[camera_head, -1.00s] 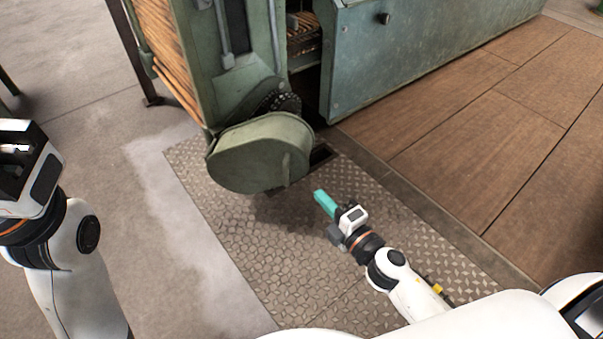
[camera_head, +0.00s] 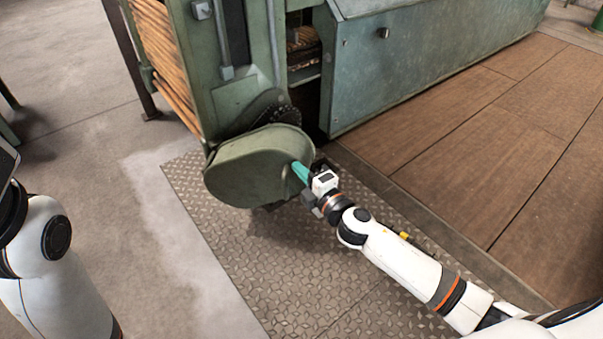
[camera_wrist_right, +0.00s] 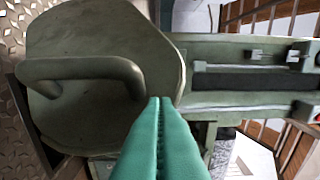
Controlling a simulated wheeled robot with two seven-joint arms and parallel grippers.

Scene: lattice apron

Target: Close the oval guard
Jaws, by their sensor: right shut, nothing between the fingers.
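The oval guard (camera_head: 255,168) is a green rounded cover low on the front of the green machine. It stands swung out from the machine, with a dark toothed gear showing behind its upper edge. In the right wrist view the guard (camera_wrist_right: 105,45) fills the upper left, with its bar handle (camera_wrist_right: 80,70) at the left. My right gripper (camera_head: 299,170) has teal fingers, shut and empty, at the guard's right side. In the right wrist view the shut fingertips (camera_wrist_right: 160,101) overlap the guard's edge; I cannot tell whether they touch it. My left gripper is out of view.
The green machine body (camera_head: 235,100) rises behind the guard, and a long green cabinet (camera_head: 420,55) extends to the right. A patterned metal floor plate (camera_head: 230,250) lies below, with brown floor panels (camera_head: 480,140) at right. Bare concrete is at left.

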